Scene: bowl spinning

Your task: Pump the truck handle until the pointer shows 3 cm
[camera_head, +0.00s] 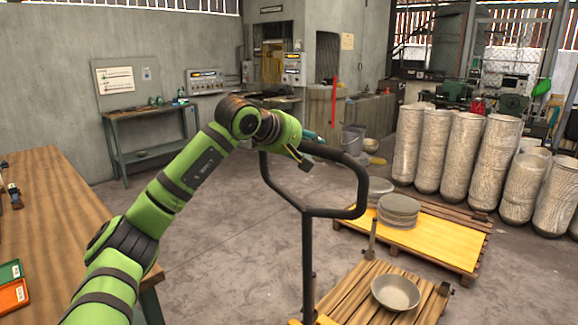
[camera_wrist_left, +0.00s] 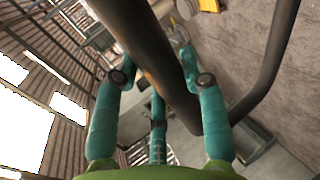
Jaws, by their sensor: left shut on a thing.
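The truck handle (camera_head: 335,212) is a dark loop on an upright post (camera_head: 308,262) in the middle of the head view. My left gripper (camera_head: 306,150) is at the far top bar of the loop and partly hidden there. In the left wrist view the thick dark bar (camera_wrist_left: 160,70) runs between the teal fingers of my left gripper (camera_wrist_left: 150,62), which is shut on it. A wooden pallet (camera_head: 345,290) with a metal bowl (camera_head: 396,292) on it is at the bottom, right of the post. No pointer or scale can be made out. My right gripper is not in view.
A second pallet (camera_head: 470,250) with a yellow top bears a stack of grey bowls (camera_head: 398,210). Tall stacks of bowls (camera_head: 465,160) stand at the right. A wooden table (camera_head: 60,220) is at the left. The concrete floor (camera_head: 235,240) around the handle's left side is clear.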

